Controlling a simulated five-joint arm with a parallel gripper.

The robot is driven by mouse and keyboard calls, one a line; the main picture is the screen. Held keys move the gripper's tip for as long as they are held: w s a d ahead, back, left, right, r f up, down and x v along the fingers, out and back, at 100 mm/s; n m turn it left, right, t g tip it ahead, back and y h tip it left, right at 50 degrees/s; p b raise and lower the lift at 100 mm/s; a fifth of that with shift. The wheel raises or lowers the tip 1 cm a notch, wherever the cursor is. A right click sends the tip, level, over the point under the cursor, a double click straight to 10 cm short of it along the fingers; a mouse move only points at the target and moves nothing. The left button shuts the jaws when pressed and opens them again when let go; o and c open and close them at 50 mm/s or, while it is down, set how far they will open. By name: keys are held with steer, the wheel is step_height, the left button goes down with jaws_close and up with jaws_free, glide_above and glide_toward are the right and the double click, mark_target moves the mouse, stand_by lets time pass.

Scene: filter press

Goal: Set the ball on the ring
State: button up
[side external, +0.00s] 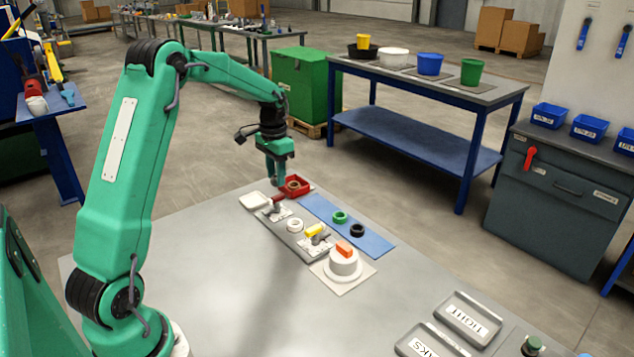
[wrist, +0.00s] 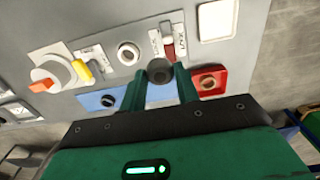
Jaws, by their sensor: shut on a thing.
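My gripper (side external: 277,178) is above the far end of the grey table. In the wrist view its green fingers (wrist: 163,88) are shut on a dark grey round thing, seemingly the ball (wrist: 160,70). The ball cannot be made out in the side view. A white ring (side external: 295,225) lies on the grey panel between two levers; it also shows in the wrist view (wrist: 128,53). A green ring (side external: 340,216) and a black ring (side external: 357,230) lie on the blue mat (side external: 378,246). The held thing is apart from all the rings.
A red tray (side external: 305,185) with a tan piece stands beside my gripper. A white dish (side external: 253,200), a red lever (side external: 277,199), a yellow lever (side external: 314,230) and a white round unit (side external: 344,264) with an orange handle are close by. Labelled grey trays (side external: 470,318) lie nearer the front.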

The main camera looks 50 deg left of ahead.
stand_by(0.5)
steer(key=d+r, duration=0.2)
steer(key=d, duration=0.5)
steer(key=shift+w, duration=0.25)
steer(key=shift+f, duration=5.05)
steer(key=shift+f, duration=0.4)
steer(key=o, duration=1.1)
steer(key=shift+c, duration=0.2)
steer(key=shift+r, duration=0.1)
